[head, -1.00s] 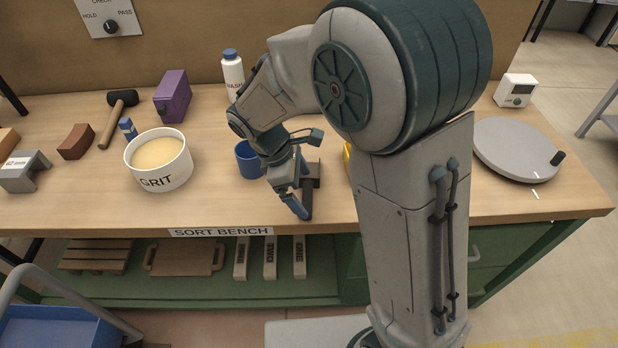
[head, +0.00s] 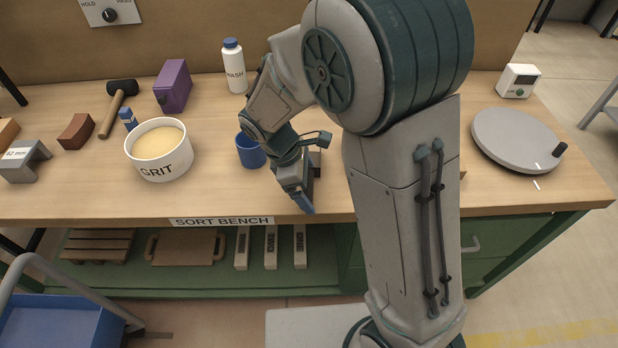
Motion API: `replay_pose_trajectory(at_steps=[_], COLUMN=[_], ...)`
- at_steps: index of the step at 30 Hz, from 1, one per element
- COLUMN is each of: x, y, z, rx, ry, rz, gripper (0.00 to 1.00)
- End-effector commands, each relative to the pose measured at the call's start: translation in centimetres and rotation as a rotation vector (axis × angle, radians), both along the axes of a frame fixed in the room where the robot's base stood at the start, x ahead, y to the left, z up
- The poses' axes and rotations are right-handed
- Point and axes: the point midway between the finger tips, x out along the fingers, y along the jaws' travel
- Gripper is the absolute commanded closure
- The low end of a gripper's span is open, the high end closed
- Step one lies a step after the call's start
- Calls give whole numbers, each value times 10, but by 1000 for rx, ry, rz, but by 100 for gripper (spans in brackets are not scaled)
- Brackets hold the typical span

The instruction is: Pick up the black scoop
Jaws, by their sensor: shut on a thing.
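The black scoop (head: 316,161) is near the front edge of the bench, right of the blue cup. Only small dark parts of it show, as my gripper and arm cover most of it. My gripper (head: 306,203) points down at the scoop, with its fingers shut on it near the front edge. Whether the scoop still touches the bench top cannot be told.
A blue cup (head: 251,151) stands close on the left of my gripper. A white GRIT tub (head: 160,168), a white bottle (head: 234,68) and a purple box (head: 173,88) stand further left and back. A grey turntable (head: 515,140) is at the right.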

Motion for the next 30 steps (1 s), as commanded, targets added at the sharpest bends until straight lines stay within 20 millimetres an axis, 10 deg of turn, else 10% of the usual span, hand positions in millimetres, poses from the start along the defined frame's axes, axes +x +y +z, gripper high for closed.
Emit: replay_pose_trajectory(at_steps=[9,30], x=[-2,-109], y=[0,-20], z=[44,105], rx=[4,1], ry=[-5,-1], rz=[-1,-1], gripper=[40,40])
